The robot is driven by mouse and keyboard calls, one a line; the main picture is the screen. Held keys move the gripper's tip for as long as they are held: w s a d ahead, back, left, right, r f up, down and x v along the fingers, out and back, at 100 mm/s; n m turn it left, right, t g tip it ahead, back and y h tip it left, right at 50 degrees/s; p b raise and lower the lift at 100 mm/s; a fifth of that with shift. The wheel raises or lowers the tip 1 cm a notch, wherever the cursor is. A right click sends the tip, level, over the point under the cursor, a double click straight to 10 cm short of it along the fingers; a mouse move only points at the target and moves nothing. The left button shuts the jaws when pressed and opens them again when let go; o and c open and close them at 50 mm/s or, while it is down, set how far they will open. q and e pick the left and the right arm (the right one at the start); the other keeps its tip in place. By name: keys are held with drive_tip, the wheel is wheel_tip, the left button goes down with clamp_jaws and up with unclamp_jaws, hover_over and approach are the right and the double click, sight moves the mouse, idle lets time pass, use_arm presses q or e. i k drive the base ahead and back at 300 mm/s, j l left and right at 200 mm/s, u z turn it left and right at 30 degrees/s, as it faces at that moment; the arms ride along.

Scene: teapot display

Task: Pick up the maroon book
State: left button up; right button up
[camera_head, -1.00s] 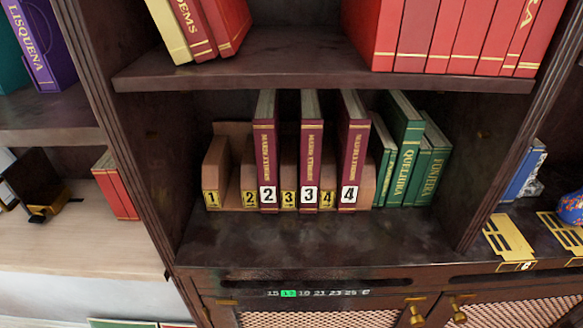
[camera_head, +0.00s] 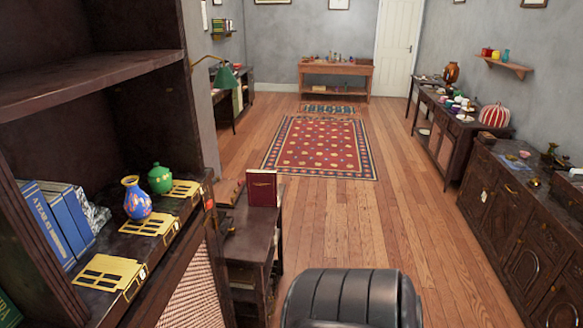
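A maroon book (camera_head: 262,188) with a small gold mark on its cover stands upright on a dark wooden desk (camera_head: 247,224), left of the middle of the view. Its front cover faces me. Neither of my grippers is in view.
A dark shelf unit on the left holds blue books (camera_head: 55,222), a blue vase (camera_head: 137,199), a green pot (camera_head: 160,178) and yellow plates (camera_head: 110,273). A black ribbed rounded form (camera_head: 345,298) fills the bottom middle. Dark cabinets (camera_head: 500,205) line the right; wooden floor lies open between.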

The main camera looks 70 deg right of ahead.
sight(261, 184)
drive_tip(key=l+z, duration=0.25)
drive_tip(key=i+l+z, duration=0.25)
drive_tip(key=l, duration=0.2)
drive_tip(key=l+z, duration=0.25)
drive_tip(key=i+l+z, duration=0.25)
drive_tip(key=l, duration=0.15)
